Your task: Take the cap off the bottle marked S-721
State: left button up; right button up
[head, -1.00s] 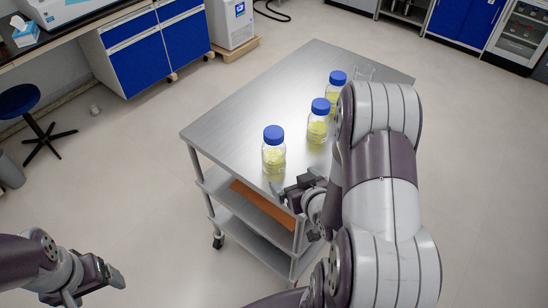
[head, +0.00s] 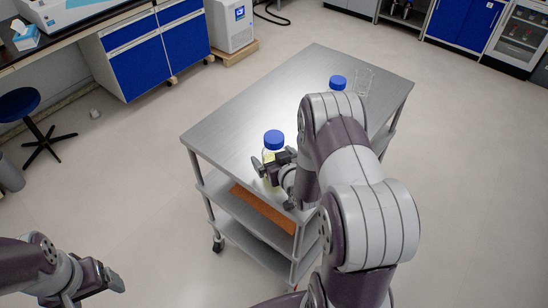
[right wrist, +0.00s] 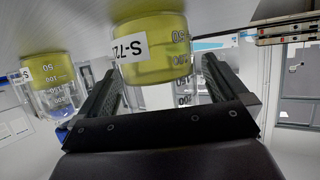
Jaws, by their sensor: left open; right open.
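The nearest bottle, with a blue cap (head: 273,139) and yellow liquid (head: 268,157), stands upright at the cart's near left end. In the right wrist view, which is upside down, a bottle (right wrist: 160,60) shows a label reading "S-72", the rest cut off by its curve. My right gripper (head: 271,168) is open at that bottle's lower body, its fingers (right wrist: 162,66) on either side; I cannot tell if they touch. The cap is on. My left gripper (head: 102,277) is open and empty at lower left, away from the cart.
Another blue-capped bottle (head: 338,81) stands at the cart's far end beside clear glassware (head: 365,80). The middle bottle is hidden behind my right arm. A second bottle (right wrist: 50,85) shows at left in the right wrist view. The cart top (head: 235,115) is bare at left.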

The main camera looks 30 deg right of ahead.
aim_at(278, 150)
jog(key=shift+r, duration=0.1)
jog(key=c, duration=1.3)
notch_tip(278, 150, up, 4)
jog(key=shift+r, duration=0.25)
jog(key=s+d+r, duration=0.1)
jog(key=d+r, duration=0.1)
jog(key=d, duration=0.1)
jog(key=s+d+r, duration=0.2)
jog(key=d, duration=0.2)
jog(key=s+d+r, duration=0.2)
jog(key=d, duration=0.1)
jog(key=shift+s+d+r, duration=0.15)
jog(key=shift+d+r, duration=0.1)
jog(key=o, duration=0.7)
jog(key=c, duration=0.8)
jog(key=shift+c, duration=0.2)
